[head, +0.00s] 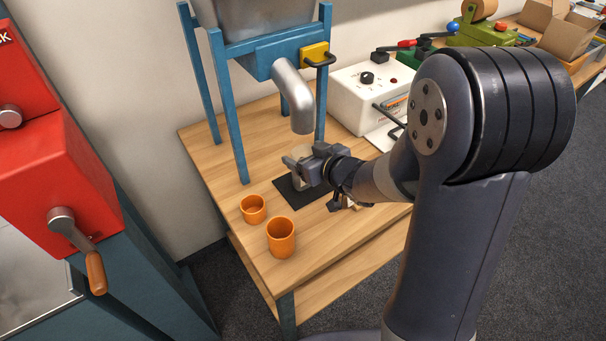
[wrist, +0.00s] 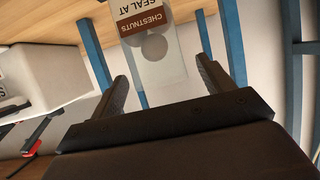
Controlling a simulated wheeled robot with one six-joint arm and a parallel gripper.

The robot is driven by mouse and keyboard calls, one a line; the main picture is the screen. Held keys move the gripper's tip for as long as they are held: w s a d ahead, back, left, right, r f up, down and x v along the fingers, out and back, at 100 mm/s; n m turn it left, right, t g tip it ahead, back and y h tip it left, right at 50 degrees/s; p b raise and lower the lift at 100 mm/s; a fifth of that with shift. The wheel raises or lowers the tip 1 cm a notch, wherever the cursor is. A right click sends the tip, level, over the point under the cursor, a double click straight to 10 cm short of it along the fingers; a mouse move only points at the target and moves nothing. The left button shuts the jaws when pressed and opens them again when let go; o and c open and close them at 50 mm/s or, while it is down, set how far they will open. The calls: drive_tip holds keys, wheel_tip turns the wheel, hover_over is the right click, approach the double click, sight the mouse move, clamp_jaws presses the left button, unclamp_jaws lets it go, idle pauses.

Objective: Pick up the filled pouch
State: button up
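The pouch (wrist: 170,72) shows in the wrist view just beyond my fingertips. It is clear, with a brown and white label reading "CHESTNUTS" and "SEAL AT", and round shapes show inside it. My gripper (wrist: 162,68) has its two dark fingers spread apart, with a gap between them and the pouch lined up with that gap. In the head view my gripper (head: 296,168) is low over the black mat (head: 306,196), under the metal spout (head: 296,100). There the pouch is mostly hidden by my gripper. I cannot tell whether the fingers touch it.
Two orange cups (head: 281,238) stand at the table's front left. The hopper's blue legs (head: 229,110) rise close to my gripper. A white sealing machine (head: 352,98) stands to the right. A red machine (head: 62,185) with a crank is at left.

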drive_tip(key=c, duration=1.4)
drive_tip(key=shift+r, duration=0.15)
